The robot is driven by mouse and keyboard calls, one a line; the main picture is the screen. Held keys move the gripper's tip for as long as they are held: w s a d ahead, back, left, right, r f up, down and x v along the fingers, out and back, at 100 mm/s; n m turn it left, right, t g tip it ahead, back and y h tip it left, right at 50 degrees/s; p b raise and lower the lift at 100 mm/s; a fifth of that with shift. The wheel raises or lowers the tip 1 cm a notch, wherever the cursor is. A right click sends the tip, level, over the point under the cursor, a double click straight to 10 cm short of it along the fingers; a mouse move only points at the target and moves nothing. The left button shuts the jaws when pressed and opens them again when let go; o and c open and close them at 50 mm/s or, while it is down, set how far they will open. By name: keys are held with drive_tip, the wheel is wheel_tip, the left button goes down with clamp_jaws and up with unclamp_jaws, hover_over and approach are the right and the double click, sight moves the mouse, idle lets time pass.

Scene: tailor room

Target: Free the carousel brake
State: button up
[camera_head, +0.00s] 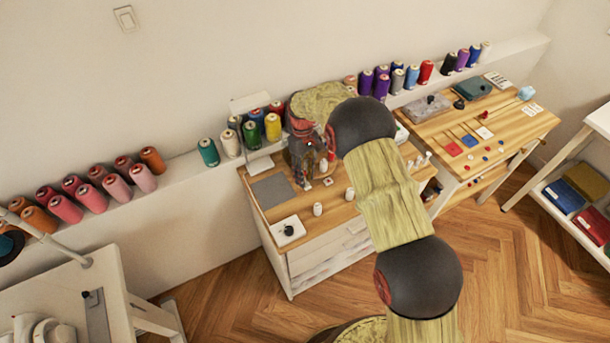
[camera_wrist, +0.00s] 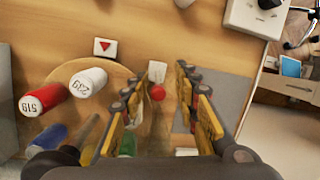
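The carousel (camera_wrist: 75,80) is a round wooden disc on the bench, at the left of the wrist view. It bears a red spool marked 519 (camera_wrist: 44,99), a white spool marked 239 (camera_wrist: 88,82) and partly hidden blue and green spools. A small red-tipped piece (camera_wrist: 157,92) shows between my fingers, by a white block (camera_wrist: 157,71); I cannot tell whether it is the brake. A white card with a red triangle (camera_wrist: 105,47) lies beyond the disc. My gripper (camera_wrist: 161,80) is open, with its yellow-padded fingers apart. In the head view my arm hides most of the carousel.
A white box with a black knob (camera_head: 288,231) stands at the bench's front left corner; a grey mat (camera_head: 271,190) lies behind it. Two small white spools stand near the front edge. Thread cones line the wall ledge. A second table (camera_head: 520,125) stands at right.

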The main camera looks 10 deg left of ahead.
drive_tip(key=v, duration=0.8)
drive_tip(key=shift+w, duration=0.1)
idle(0.3)
drive_tip(key=shift+r, duration=0.1)
drive_tip(key=s+d+r+m+t, duration=0.15)
drive_tip(key=s+d+r, duration=0.3)
drive_tip(key=r, duration=0.45)
drive_tip(key=s+d+r+m+t+y, duration=0.1)
drive_tip(key=s+d+r+m, duration=0.1)
drive_tip(key=s+d+r, duration=0.35)
drive_tip(key=s+d+r+m+t, duration=0.1)
drive_tip(key=s+d+r+t, duration=0.15)
drive_tip(key=d+r, duration=0.6)
drive_tip(key=s+d+r+m+t, duration=0.1)
drive_tip(key=s+d+r+m, duration=0.1)
drive_tip(key=s, duration=0.9)
drive_tip(key=s+d+r+m+t, duration=0.2)
drive_tip(key=s+d, duration=0.3)
drive_tip(key=s, duration=0.6)
drive_tip(key=shift+s+d+r+m, duration=0.2)
drive_tip(key=shift+s+d+m, duration=0.15)
drive_tip(key=shift+m, duration=0.2)
